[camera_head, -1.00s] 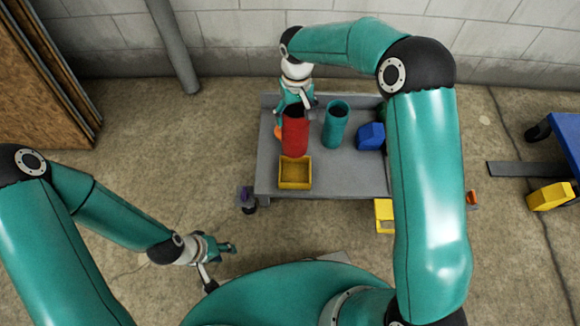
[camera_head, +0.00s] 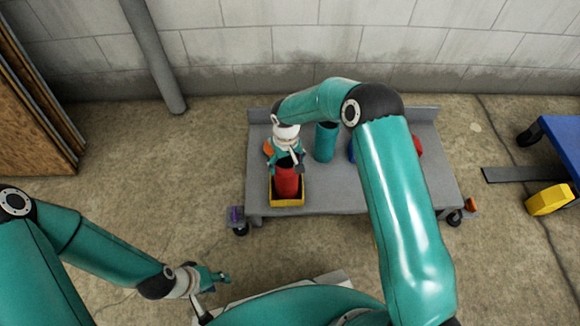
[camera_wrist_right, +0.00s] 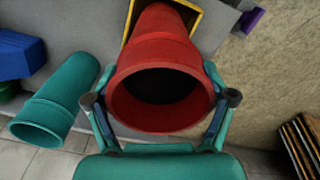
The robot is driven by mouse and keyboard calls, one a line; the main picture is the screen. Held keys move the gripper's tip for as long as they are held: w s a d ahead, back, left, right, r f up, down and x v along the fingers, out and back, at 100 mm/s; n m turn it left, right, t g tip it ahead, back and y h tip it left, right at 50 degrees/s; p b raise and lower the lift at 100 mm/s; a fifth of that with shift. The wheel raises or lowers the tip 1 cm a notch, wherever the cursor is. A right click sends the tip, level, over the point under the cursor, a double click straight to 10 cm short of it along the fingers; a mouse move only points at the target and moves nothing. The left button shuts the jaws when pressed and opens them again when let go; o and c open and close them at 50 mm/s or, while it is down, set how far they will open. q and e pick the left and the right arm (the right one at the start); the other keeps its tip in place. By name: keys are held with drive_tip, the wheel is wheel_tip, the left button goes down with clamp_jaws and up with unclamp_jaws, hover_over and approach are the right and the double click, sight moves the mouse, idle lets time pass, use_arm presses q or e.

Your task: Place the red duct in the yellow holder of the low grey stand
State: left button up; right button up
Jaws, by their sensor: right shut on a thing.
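The red duct (camera_head: 287,183) stands upright at the yellow holder (camera_head: 288,203) near the front left of the low grey stand (camera_head: 340,196). The duct's lower end appears within the holder's outline; whether it rests on the holder's floor is hidden. My right gripper (camera_head: 287,160) is shut on the duct's upper part. In the right wrist view the fingers clasp both sides of the red duct (camera_wrist_right: 160,95), and a corner of the yellow holder (camera_wrist_right: 190,12) shows behind it. My left gripper (camera_head: 222,277) is away from the stand, over the floor at lower left; its fingers are too small to read.
A teal duct (camera_head: 325,143) stands on the stand right of the red one. A blue object (camera_head: 351,150) is partly behind my right arm. Floor left of the stand is clear.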

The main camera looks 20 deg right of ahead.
wheel_tip(320, 180, down, 2)
drive_tip(key=o, duration=1.7)
